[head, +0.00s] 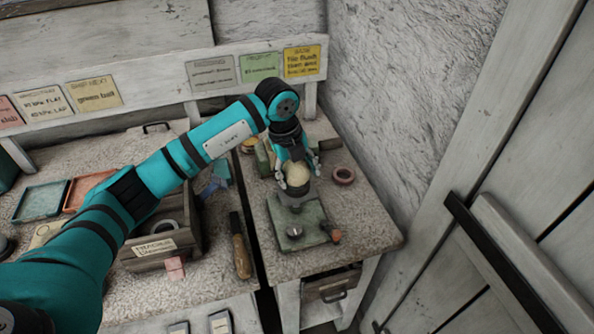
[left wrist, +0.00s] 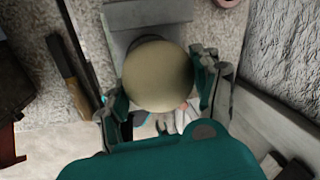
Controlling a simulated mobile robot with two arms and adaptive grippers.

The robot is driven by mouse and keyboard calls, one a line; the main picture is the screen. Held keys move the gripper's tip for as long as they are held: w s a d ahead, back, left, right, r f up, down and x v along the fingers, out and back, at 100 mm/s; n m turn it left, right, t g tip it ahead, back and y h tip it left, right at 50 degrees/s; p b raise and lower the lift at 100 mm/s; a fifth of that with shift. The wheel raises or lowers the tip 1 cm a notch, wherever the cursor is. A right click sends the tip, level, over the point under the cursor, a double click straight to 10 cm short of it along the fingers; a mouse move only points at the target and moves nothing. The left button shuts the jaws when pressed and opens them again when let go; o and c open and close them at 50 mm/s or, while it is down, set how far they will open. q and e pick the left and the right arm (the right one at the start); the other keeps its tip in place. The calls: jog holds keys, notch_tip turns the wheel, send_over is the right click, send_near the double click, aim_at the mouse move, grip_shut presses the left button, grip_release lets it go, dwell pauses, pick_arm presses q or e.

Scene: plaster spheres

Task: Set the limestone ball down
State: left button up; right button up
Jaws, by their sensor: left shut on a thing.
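The limestone ball (head: 298,173) is pale, round and beige. It sits between the fingers of my left gripper (head: 298,178), which is shut on it, fingers pointing down. In the left wrist view the ball (left wrist: 158,76) fills the middle, with a finger on each side. Directly below it in the head view is a dark grey round metal piece (head: 297,197) on a green-grey plate (head: 312,217) on the right-hand bench. I cannot tell whether the ball touches that piece. My right gripper is not in view.
A small metal knob (head: 295,232) is at the plate's front. Left, across a gap between benches, are a wooden-handled tool (head: 240,246) and a wooden box (head: 150,248). A rough white wall (head: 395,100) rises at the right.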

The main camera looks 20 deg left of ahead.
pick_arm(q)
jog(key=shift+f+b, duration=0.4)
jog(key=shift+f, duration=0.2)
jog(key=o, duration=1.6)
jog(key=shift+r, duration=0.1)
jog(key=shift+r+p, duration=1.35)
jog(key=shift+r, duration=0.6)
jog(key=shift+s+f, duration=0.15)
